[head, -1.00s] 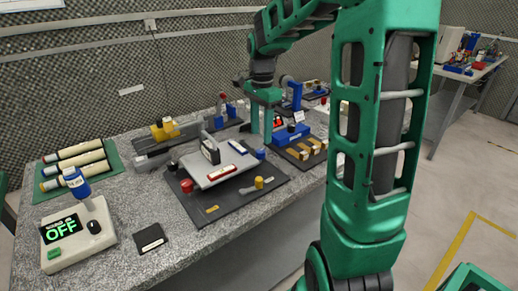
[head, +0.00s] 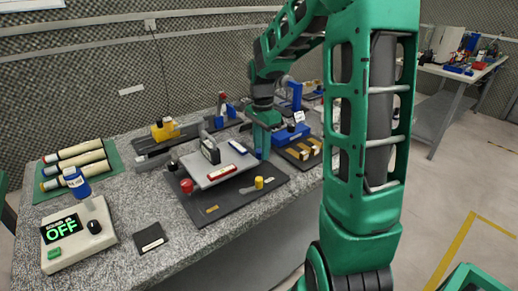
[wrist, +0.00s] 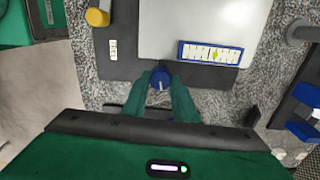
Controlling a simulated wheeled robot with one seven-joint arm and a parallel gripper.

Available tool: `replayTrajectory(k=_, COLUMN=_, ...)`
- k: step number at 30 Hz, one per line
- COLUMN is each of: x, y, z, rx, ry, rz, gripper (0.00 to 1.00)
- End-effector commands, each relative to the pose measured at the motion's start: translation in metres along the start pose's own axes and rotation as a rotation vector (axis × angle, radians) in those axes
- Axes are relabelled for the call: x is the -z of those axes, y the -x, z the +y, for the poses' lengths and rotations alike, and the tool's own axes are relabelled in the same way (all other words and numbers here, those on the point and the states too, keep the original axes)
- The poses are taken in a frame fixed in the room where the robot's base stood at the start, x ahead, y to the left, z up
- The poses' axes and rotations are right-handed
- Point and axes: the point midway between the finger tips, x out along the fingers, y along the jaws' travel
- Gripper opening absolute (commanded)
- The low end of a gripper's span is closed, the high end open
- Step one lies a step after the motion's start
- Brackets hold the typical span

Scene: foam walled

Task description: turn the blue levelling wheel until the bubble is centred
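The blue levelling wheel (wrist: 160,78) sits at the near edge of the white plate (wrist: 178,28) in the wrist view. My gripper (wrist: 161,86) has one green finger on each side of it, tips close to its rim; whether they touch it cannot be told. A white mark shows on the wheel's top. The blue-framed level (wrist: 210,53) lies on the plate, its greenish bubble seeming a little right of the vial's middle. In the head view my gripper (head: 262,150) points down at the plate's far right corner, largely covering the wheel.
A red wheel (head: 187,187) and a yellow wheel (head: 259,183) stand at the plate's other sides. Blue fixtures (head: 291,134) stand close to the right of my gripper.

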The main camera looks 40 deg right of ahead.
Motion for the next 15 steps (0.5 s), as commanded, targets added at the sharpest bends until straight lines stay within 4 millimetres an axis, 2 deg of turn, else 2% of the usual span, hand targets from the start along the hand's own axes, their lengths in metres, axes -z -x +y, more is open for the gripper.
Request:
replayTrajectory(k=8, x=0.0001, y=0.0009, z=-0.0020, rx=0.004, ry=0.057, rz=0.001, gripper=0.03)
replayTrajectory(k=15, x=-0.0004, y=0.0012, z=-0.0034, rx=0.006, ry=0.281, rz=0.002, gripper=0.03)
